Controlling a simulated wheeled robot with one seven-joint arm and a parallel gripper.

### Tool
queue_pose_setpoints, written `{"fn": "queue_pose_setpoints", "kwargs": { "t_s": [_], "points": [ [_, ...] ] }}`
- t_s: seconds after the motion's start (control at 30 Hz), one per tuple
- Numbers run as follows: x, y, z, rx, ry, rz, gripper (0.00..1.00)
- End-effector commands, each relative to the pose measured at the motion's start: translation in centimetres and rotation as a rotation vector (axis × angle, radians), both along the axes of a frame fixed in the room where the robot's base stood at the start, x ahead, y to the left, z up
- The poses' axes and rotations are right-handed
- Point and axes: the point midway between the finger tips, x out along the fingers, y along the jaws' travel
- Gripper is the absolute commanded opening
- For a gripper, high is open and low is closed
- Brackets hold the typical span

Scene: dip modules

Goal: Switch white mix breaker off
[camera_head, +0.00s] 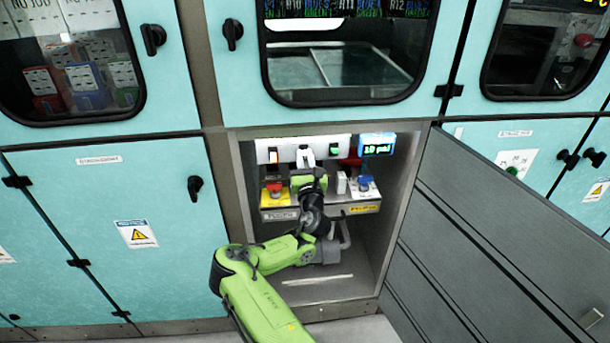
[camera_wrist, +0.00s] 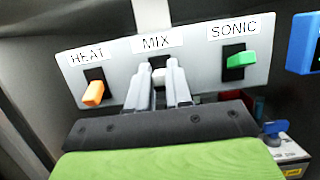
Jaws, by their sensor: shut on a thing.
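The white MIX breaker (camera_wrist: 159,76) sits in the middle of a white switch panel, below its MIX label (camera_wrist: 157,42) in the wrist view. Only a small part of it shows between my fingers. My gripper (camera_wrist: 158,66) is shut on this breaker, with one grey finger at its left and one at its right. In the head view my gripper (camera_head: 305,153) reaches the panel inside an open cabinet bay and covers the breaker. Which way the breaker is tipped is hard to tell.
The orange HEAT switch (camera_wrist: 94,93) is left of my fingers and the green SONIC switch (camera_wrist: 241,60) right. A blue display (camera_head: 377,145) is at the panel's right. The grey cabinet door (camera_head: 480,230) stands open at the right.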

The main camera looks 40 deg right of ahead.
Motion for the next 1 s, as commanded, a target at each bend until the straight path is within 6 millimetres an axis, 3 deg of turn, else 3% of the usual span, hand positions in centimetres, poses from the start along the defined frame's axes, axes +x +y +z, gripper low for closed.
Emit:
{"fn": "queue_pose_setpoints", "kwargs": {
  "t_s": [0.03, 0.6, 1.0],
  "points": [
    [-0.02, -0.03, -1.14, -0.019, -0.027, 0.000, 0.00],
    [0.21, -0.08, -1.73, -0.221, -0.325, 0.003, 0.00],
    [0.27, -0.16, -1.91, -0.272, -0.398, 0.000, 0.00]
  ]
}}
